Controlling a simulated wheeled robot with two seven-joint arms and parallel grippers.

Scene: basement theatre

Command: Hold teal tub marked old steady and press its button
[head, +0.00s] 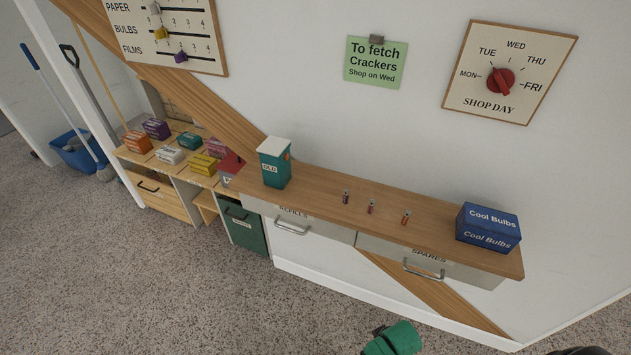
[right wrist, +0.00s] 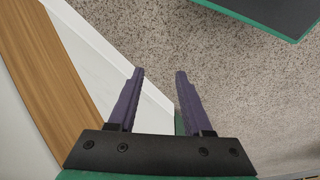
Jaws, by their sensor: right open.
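The teal tub marked OLD (head: 274,170) stands upright on the left part of the wooden shelf top (head: 325,192). It has a white lid (head: 274,146) and a small orange button (head: 287,156) on its right side. My right gripper (right wrist: 160,74) shows in the right wrist view with two purple fingers apart and nothing between them. It is over the floor beside a white wall or panel, away from the tub. The tub is not recognisable in the right wrist view. My left gripper is in neither view.
Several small batteries (head: 371,206) stand right of the tub. A blue Cool Bulbs box (head: 488,228) sits at the shelf's right end. Drawers marked REFILLS (head: 293,222) and SPARES (head: 428,263) are below. Several small boxes (head: 203,165) lie at left.

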